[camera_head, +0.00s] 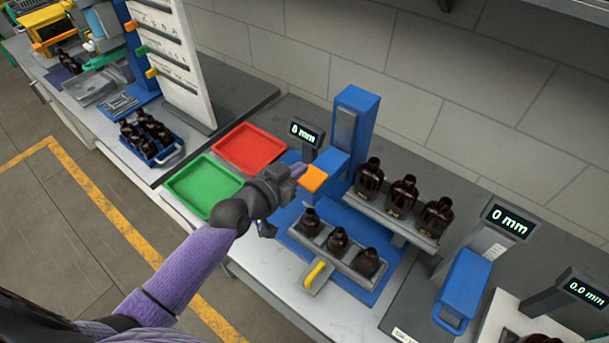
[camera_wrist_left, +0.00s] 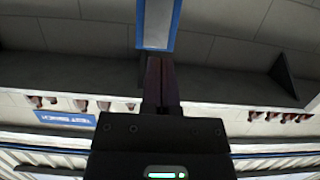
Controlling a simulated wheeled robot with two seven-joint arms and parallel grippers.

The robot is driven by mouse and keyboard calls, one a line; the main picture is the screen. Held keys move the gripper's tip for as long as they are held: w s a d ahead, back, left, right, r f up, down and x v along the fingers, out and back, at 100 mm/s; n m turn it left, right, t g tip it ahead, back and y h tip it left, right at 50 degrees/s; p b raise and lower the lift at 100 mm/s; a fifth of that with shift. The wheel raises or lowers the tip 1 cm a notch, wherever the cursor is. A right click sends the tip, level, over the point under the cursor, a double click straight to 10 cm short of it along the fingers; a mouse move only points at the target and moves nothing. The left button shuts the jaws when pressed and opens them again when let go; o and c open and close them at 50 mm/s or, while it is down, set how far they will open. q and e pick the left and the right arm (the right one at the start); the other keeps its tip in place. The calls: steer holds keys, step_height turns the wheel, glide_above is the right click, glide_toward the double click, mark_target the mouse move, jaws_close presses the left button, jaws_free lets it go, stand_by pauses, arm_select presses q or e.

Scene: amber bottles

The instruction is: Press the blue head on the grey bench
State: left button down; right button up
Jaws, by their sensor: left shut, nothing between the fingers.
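The blue head (camera_head: 329,163) sits on a blue column (camera_head: 357,125) on the grey bench (camera_head: 322,317), with an orange pad (camera_head: 314,179) at its front. My left gripper (camera_head: 298,171) is shut and empty, right beside the orange pad; I cannot tell whether it touches. In the left wrist view the shut fingers (camera_wrist_left: 160,80) point towards a blue-edged upright with a pale face (camera_wrist_left: 158,25). Below the head, a holder with a yellow handle (camera_head: 318,273) carries dark bottles (camera_head: 337,240). My right gripper is not in view.
A green tray (camera_head: 179,207) and a red tray (camera_head: 276,163) lie left of the column. More bottles (camera_head: 402,195) stand on a raised rack to the right. A small display (camera_head: 305,133) stands behind; its digit is hard to read. Another display (camera_head: 509,221) reads 0 mm.

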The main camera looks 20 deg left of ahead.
mark_target(304, 183)
arm_select(q)
steer(key=shift+x, duration=1.1)
steer(key=f+b, duration=0.1)
steer(key=f, duration=0.2)
steer(key=shift+w+b, duration=0.3)
steer(key=shift+b, duration=0.1)
steer(key=shift+s+f+b, duration=0.1)
steer(key=shift+f+b, duration=0.2)
steer(key=shift+f, duration=0.3)
